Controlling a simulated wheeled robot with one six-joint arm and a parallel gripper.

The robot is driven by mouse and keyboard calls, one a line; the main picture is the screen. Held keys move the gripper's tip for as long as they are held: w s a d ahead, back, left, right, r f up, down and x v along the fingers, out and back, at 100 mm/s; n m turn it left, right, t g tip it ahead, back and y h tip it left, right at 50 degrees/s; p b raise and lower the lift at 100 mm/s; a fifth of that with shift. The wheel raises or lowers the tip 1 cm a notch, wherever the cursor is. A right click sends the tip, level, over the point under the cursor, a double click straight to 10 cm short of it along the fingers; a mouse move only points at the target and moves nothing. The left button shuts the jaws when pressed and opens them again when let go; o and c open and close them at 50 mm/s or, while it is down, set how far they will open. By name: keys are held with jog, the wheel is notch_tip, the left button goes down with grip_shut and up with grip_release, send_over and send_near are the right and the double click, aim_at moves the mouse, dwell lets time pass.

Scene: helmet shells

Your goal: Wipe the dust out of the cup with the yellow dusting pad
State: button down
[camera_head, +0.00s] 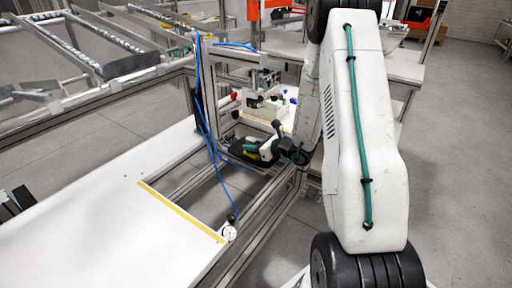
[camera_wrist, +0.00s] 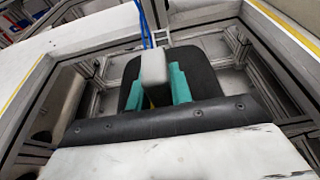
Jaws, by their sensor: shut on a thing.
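My gripper (camera_wrist: 156,84) has teal fingers on either side of a pale grey block (camera_wrist: 153,66). A thin yellow sliver (camera_wrist: 151,102) shows below the block, so the held thing appears to be the yellow dusting pad. In the head view, my gripper (camera_head: 258,149) is low over a dark tray-like shape (camera_head: 236,153) inside the frame opening, with a little yellow beside it. In the wrist view, a black rounded shape (camera_wrist: 205,72) lies behind the fingers. I cannot tell whether it is the cup, and no dust can be made out.
A white table (camera_head: 90,225) with a yellow strip (camera_head: 180,211) lies at left. A metal fixture (camera_head: 263,88) stands behind my gripper. Open floor is at right.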

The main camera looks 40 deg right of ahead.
jog(key=shift+d+r, duration=0.1)
jog(key=shift+s+d, duration=0.1)
dwell(0.3)
jog(key=shift+s+d, duration=0.1)
jog(key=shift+s, duration=0.05)
jog(key=shift+s+d, duration=0.25)
jog(key=shift+s, duration=0.85)
